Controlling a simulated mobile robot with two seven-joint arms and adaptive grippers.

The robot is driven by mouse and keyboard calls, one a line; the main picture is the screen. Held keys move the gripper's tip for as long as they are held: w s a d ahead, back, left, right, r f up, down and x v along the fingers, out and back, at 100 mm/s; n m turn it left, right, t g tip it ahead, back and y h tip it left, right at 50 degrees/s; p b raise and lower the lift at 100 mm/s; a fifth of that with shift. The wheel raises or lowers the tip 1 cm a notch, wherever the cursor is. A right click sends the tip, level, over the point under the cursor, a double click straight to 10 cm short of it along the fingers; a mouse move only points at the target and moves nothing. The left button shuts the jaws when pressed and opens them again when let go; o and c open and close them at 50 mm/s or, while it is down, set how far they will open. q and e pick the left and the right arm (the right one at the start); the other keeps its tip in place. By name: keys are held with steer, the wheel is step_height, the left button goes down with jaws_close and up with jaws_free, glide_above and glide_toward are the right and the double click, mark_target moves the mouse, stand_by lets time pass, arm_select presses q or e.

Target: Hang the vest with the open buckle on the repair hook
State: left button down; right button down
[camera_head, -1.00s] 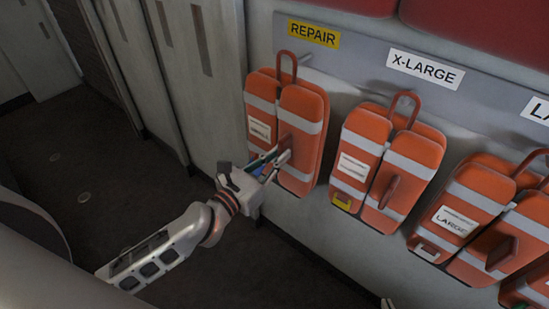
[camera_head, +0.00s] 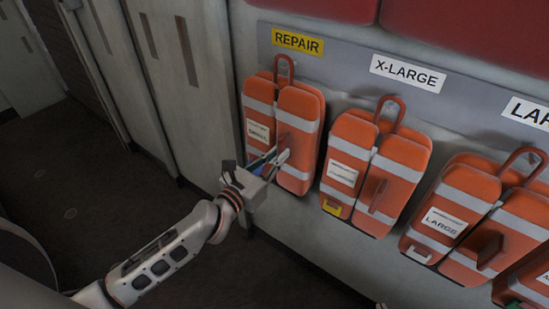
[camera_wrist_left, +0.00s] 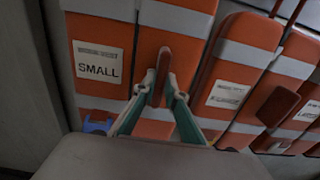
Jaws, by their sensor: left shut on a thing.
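An orange vest (camera_head: 298,140) with grey bands and a label reading SMALL (camera_wrist_left: 98,65) is upright under the yellow REPAIR sign (camera_head: 297,42). Its top loop (camera_head: 284,70) is at the repair hook, but the hook itself is hidden, so I cannot tell whether the loop is around it. My left gripper (camera_head: 268,163) is shut on the vest's front grip tab, which stands between the fingers in the left wrist view (camera_wrist_left: 160,88). A blue buckle (camera_wrist_left: 97,122) shows at the vest's lower left; I cannot tell whether it is open. My right gripper is not in view.
Under the X-LARGE sign (camera_head: 407,73) hangs another orange vest (camera_head: 400,160) with a yellow buckle (camera_head: 332,208). A vest labelled LARGE (camera_head: 470,197) with a white buckle (camera_head: 418,253) hangs further right. The floor (camera_head: 60,200) at left is clear.

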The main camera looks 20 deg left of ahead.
arm_select(q)
steer(key=shift+w+d, duration=0.2)
steer(key=shift+w, duration=0.2)
steer(key=shift+w+d+f+b, duration=0.15)
steer(key=shift+w+f+b, duration=0.3)
steer(key=shift+f+b, duration=0.45)
steer(key=c, duration=2)
jaws_free()
steer(key=shift+f, duration=0.35)
steer(key=v, duration=1.2)
steer(key=shift+r, duration=0.3)
